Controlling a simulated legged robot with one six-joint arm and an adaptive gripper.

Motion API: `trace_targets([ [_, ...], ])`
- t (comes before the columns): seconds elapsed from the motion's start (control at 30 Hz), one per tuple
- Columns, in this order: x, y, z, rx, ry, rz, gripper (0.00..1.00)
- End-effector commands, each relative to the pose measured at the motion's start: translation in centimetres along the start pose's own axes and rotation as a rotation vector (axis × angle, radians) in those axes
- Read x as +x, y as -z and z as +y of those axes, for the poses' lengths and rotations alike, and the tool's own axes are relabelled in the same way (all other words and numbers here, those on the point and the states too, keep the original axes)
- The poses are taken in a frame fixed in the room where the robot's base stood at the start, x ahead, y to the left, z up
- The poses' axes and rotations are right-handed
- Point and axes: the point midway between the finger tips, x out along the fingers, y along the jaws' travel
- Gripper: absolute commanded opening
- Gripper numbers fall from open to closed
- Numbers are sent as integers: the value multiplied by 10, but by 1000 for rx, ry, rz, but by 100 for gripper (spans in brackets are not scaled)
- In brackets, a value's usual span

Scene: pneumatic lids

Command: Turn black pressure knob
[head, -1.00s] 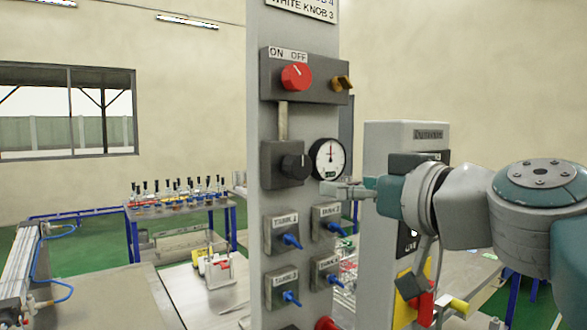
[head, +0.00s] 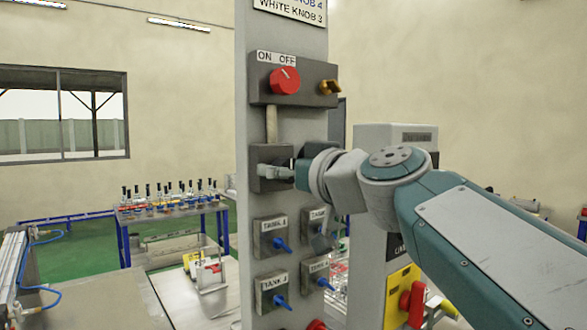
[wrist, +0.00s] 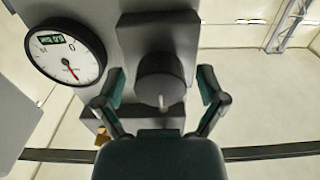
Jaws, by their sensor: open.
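The black pressure knob (wrist: 161,80) sits on a dark grey box on the panel. In the wrist view it lies between the two open fingers of my gripper (wrist: 160,98), with a visible gap on each side. In the head view my gripper (head: 276,172) is in front of the knob's box (head: 268,154) and hides the knob. The white pressure gauge (wrist: 66,50) is beside the knob in the wrist view; my arm hides it in the head view. I cannot tell how deep the fingers reach around the knob.
Below are several blue tank knobs, including one at lower left (head: 280,301). A grey cabinet (head: 395,139) stands behind the arm.

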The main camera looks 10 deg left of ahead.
Motion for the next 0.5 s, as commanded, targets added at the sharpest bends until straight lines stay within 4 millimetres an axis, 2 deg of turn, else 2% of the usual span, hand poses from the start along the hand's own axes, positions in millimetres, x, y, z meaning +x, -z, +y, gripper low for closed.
trace_targets([
  [0.13, 0, 0, 0, 0, 0, 0, 90],
  [0.17, 0, 0, -1, -1, 0, 0, 86],
  [0.2, 1, 0, -1, -1, 0, -1, 68],
  [0.27, 1, 0, -1, -1, 0, -1, 41],
  [0.3, 1, 0, -1, -1, 0, -1, 23],
  [0.33, 1, 0, -1, -1, 0, -1, 10],
  [0.37, 1, 0, -1, -1, 0, -1, 7],
  [0.5, 1, 0, -1, -1, 0, -1, 7],
])
